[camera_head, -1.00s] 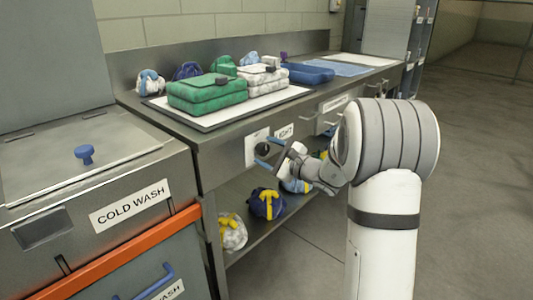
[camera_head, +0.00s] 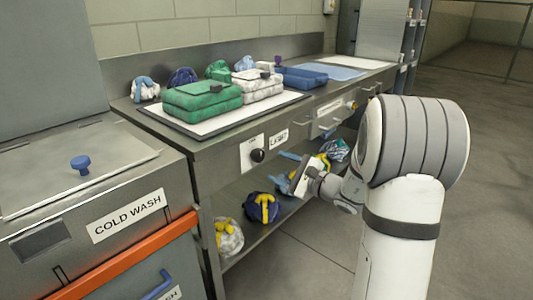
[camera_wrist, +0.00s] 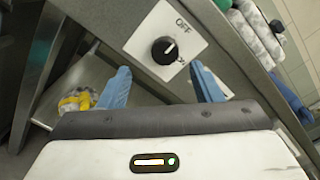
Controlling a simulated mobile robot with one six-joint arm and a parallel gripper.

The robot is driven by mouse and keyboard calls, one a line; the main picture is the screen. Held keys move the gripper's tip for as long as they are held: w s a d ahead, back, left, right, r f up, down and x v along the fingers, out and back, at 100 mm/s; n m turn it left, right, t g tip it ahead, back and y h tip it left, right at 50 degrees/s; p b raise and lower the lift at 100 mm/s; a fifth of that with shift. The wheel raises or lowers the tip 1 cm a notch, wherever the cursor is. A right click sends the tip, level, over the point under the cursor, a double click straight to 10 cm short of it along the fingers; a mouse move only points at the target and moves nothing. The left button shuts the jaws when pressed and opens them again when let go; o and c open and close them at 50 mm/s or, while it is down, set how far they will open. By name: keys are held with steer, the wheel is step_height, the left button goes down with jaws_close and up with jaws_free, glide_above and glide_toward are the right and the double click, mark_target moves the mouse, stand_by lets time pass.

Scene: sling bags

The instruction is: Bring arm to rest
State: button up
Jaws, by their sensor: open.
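My gripper (camera_head: 284,170) is in front of the steel counter's front face, below and to the right of the black knob (camera_head: 257,155). Its two blue fingers are apart with nothing between them. In the wrist view my gripper (camera_wrist: 162,88) shows both blue fingers spread, and the knob (camera_wrist: 164,50) on its white plate lies beyond them, with the word OFF above it. The gripper appears apart from the knob.
A green bag (camera_head: 202,97) and a white bag (camera_head: 257,84) lie on a white board on the counter. Several small bags, including a dark blue one (camera_head: 262,207), sit on the lower shelf. A cold wash cabinet (camera_head: 95,215) stands left.

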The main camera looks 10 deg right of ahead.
steer(key=s+a+r+n+g+h+p, duration=0.1)
steer(key=s+a+r+n+g+p, duration=0.5)
steer(key=s+p, duration=0.25)
steer(key=s+a+r+n+g+p, duration=0.5)
steer(key=s+a+r+p, duration=0.25)
steer(key=s, duration=0.25)
steer(key=s+d+r+n+h+p, duration=0.8)
steer(key=s+r+h+p, duration=0.1)
steer(key=s+r+p, duration=0.3)
steer(key=shift+r+g+h+p, duration=0.3)
steer(key=shift+g+p, duration=0.1)
steer(key=shift+p, duration=0.5)
steer(key=shift+d+f, duration=0.1)
steer(key=shift+d, duration=0.15)
steer(key=shift+c, duration=0.2)
